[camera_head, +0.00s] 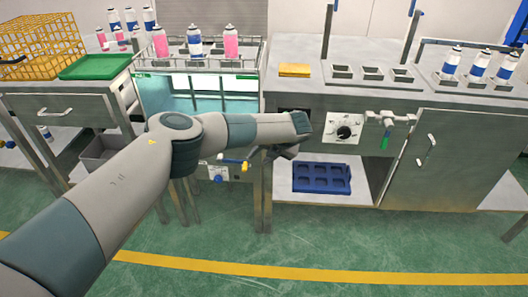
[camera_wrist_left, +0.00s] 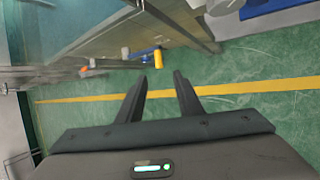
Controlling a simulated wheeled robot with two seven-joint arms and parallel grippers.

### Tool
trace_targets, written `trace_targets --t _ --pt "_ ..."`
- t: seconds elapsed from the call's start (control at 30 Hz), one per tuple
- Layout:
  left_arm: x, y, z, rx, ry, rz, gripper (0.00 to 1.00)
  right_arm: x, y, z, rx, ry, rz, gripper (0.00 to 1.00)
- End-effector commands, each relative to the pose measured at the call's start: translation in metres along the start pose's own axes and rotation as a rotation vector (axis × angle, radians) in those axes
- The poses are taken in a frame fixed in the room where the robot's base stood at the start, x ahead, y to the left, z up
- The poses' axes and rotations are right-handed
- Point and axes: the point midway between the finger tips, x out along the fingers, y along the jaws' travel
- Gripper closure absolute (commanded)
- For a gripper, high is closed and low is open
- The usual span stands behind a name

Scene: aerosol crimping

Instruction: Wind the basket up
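The basket (camera_head: 181,61) is a metal rack that shows at the top of the lit water tank (camera_head: 185,93), with pink and blue-banded cans upright in it. A crank with a yellow grip (camera_head: 233,162) shows at the tank's front, below my forearm; the yellow grip also shows in the left wrist view (camera_wrist_left: 158,58). My left gripper (camera_head: 270,156) is close to the right of the crank, partly hidden under my wrist. In the left wrist view its fingers (camera_wrist_left: 159,76) are apart and empty, with the yellow grip beyond the tips. My right gripper is not in view.
A yellow wire crate (camera_head: 40,45) and a green tray (camera_head: 95,66) stand on the left table. A bench with a dial (camera_head: 344,132) and a green-handled lever (camera_head: 386,136) stands right. A blue tray (camera_head: 322,178) lies on its lower shelf. The floor in front is clear.

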Motion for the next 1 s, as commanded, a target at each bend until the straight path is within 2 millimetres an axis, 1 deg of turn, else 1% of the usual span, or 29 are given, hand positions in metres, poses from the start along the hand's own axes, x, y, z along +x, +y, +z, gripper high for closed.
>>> trace_targets --t 0.03,0.1,0.3,0.83,0.93,1.0 --pt "-0.008 0.0 0.001 0.001 0.0 -0.001 0.67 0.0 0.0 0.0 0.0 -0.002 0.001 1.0" --pt "-0.015 0.0 0.001 0.0 -0.001 -0.001 0.67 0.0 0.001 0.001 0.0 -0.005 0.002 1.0" --pt "-0.025 0.0 0.0 0.0 0.002 -0.001 0.67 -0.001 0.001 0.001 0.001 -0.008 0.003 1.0" --pt "-0.025 -0.002 -0.001 0.001 0.003 -0.004 0.67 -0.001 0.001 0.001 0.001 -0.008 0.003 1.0" --pt "-0.024 -0.01 -0.006 0.008 0.011 -0.028 0.67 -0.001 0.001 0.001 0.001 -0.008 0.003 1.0" --pt "-0.023 -0.023 -0.014 0.018 0.022 -0.063 0.67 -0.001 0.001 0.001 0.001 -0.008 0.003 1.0"
